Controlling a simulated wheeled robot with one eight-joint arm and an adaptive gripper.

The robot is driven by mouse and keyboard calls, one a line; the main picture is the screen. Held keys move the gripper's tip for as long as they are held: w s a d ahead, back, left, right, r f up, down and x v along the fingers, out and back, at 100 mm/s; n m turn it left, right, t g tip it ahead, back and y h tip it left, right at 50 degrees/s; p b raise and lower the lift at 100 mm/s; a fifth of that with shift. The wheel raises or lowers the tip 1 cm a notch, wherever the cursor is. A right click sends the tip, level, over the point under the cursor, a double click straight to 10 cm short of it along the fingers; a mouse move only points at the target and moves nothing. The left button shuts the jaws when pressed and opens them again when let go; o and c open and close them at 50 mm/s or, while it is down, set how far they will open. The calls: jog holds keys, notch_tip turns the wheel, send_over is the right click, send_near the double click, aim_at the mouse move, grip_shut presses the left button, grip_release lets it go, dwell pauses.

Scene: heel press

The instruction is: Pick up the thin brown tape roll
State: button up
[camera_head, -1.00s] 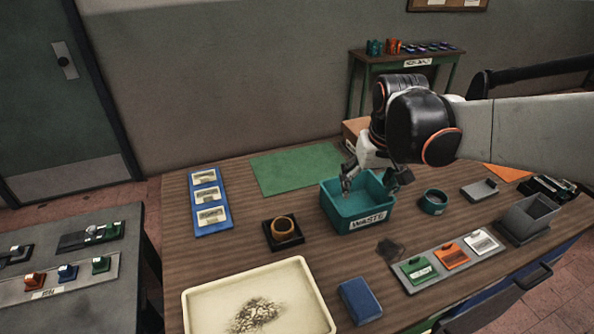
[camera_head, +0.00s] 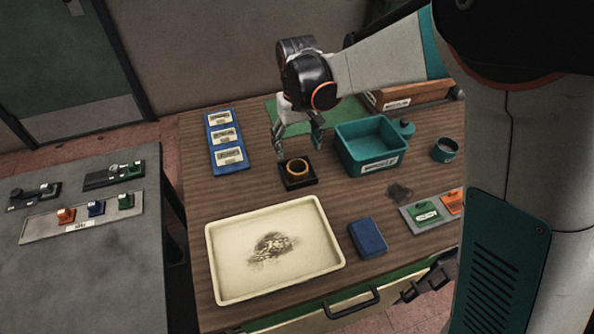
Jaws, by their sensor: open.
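The brown tape roll (camera_head: 298,168) is a small tan ring that lies on a square black holder (camera_head: 299,182) on the wooden table. My gripper (camera_head: 299,151) is open and points down, above and close to the roll, with one finger on each side of it in the picture. Nothing shows between the fingers. I cannot tell how high the fingertips are above the roll.
The teal bin (camera_head: 371,147) stands just right of the holder, with a dark teal round tin (camera_head: 445,150) beyond. A cream tray (camera_head: 226,266) with a dark smudge and a blue block (camera_head: 368,238) lie in front. A blue card board (camera_head: 226,143) lies left.

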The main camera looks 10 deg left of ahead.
aim_at(297, 164)
notch_tip(297, 164, down, 8)
jog(key=shift+s+f+b, duration=0.1)
jog(key=shift+b, duration=1.1)
jog(key=shift+c, duration=0.5)
jog(key=c, duration=1)
